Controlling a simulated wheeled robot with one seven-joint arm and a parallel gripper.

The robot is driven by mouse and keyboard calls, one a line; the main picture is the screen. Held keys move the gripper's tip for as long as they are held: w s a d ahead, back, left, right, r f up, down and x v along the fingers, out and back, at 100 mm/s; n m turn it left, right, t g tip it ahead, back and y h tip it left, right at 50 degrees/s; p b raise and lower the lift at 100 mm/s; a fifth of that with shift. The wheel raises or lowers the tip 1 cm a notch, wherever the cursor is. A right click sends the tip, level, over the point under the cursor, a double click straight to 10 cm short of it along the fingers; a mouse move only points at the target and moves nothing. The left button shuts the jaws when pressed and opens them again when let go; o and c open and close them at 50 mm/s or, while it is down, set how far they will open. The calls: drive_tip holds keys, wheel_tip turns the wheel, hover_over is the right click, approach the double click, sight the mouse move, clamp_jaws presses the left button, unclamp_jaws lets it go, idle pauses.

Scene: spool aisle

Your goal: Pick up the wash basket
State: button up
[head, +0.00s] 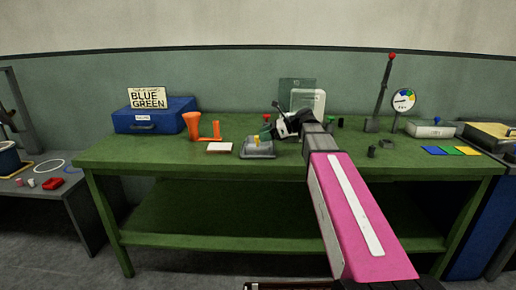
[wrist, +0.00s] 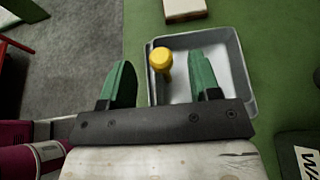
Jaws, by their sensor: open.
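The likely wash basket is a shallow grey tray (wrist: 238,75) with a pale inside, lying on the green bench below my gripper. A yellow round-topped knob (wrist: 161,62) stands at its left side; I cannot tell how it is fixed. In the head view the tray (head: 258,153) sits near the bench's front edge, with the yellow knob above it. My gripper (wrist: 160,72) is open, with green fingers on either side of the knob in the picture. I see no clear contact. The lower part of the tray is hidden behind my gripper.
A dark item with a label starting "WA" (wrist: 302,155) is at lower right in the wrist view. A white-topped block (head: 220,147), orange holder (head: 193,124) and blue case (head: 155,118) stand left. A gauge (head: 403,100) stands right. The bench's front left is clear.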

drive_tip(key=shift+x, duration=2.65)
drive_tip(key=shift+f, duration=0.1)
clamp_jaws()
